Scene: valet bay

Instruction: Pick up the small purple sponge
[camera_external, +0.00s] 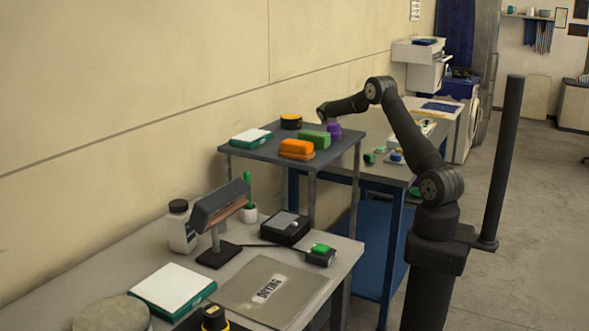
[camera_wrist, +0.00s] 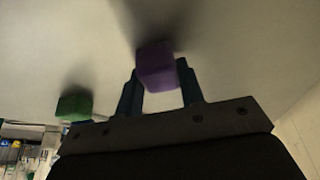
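The small purple sponge (camera_wrist: 157,65) sits between the two fingers of my gripper (camera_wrist: 159,80) in the wrist view, with no clear gap on either side. My gripper looks shut on it. The sponge sticks out past the fingertips. In the external view a purple shape (camera_external: 334,131) shows at the back right of the dark raised shelf (camera_external: 262,150), under the end of my arm. My fingers are too small to make out there. I cannot tell whether the sponge touches the surface.
A green block (camera_external: 314,140) stands close to the purple shape, and a green block also shows at left in the wrist view (camera_wrist: 74,106). Orange blocks (camera_external: 297,148), a black-and-orange round item (camera_external: 291,121) and a white-and-green box (camera_external: 251,137) share the shelf. The wall is behind.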

